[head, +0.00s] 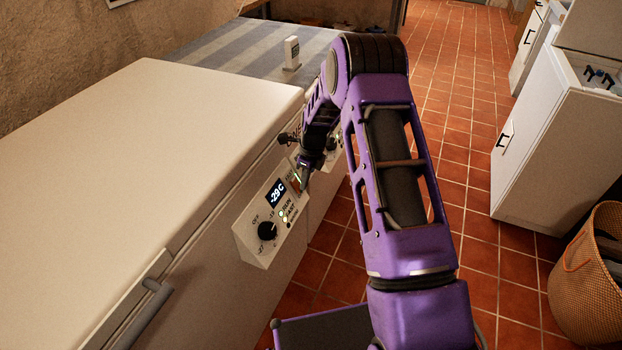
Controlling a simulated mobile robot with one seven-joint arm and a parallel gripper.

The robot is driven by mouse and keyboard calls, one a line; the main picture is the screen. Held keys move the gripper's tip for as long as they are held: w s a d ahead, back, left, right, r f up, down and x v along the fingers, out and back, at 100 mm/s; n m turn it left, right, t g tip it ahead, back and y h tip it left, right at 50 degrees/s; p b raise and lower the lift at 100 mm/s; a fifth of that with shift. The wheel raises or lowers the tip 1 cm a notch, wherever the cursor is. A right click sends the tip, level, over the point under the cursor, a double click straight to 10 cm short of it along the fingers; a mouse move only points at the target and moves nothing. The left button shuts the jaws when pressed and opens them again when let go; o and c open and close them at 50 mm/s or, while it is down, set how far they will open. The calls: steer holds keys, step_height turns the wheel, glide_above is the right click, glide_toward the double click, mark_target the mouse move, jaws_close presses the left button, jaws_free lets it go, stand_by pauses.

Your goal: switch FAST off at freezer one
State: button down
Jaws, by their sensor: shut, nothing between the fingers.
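A white chest freezer (150,140) fills the left, its lid down. I cannot read a number on it. Its control panel (255,247) sticks out at the front, with a display (275,194) reading about -29 C and a black dial (267,231). Small lamps marked RUN and FAST sit beside the dial; at least one near them looks lit. An orange-red switch (295,185) shows partly at the panel's far end. My gripper (302,175) is shut and empty, pointing down close over that switch. Whether it touches cannot be told; it hides part of the panel.
A striped cloth-covered surface (240,48) lies beyond the freezer, with a small white device (291,53) standing on it. White cabinets (545,140) and a wicker basket (590,280) stand at the right. The tiled floor (455,75) between is clear.

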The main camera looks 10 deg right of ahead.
steer(key=shift+a, duration=0.1)
steer(key=shift+f+y+b, duration=0.4)
steer(key=shift+f+b, duration=0.05)
steer(key=shift+b, duration=0.1)
steer(key=shift+w+a+r+p, duration=0.1)
steer(key=shift+r+p, duration=0.15)
steer(key=shift+p, duration=0.05)
steer(key=shift+r, duration=0.1)
steer(key=shift+r+p, duration=0.45)
steer(key=shift+r, duration=0.25)
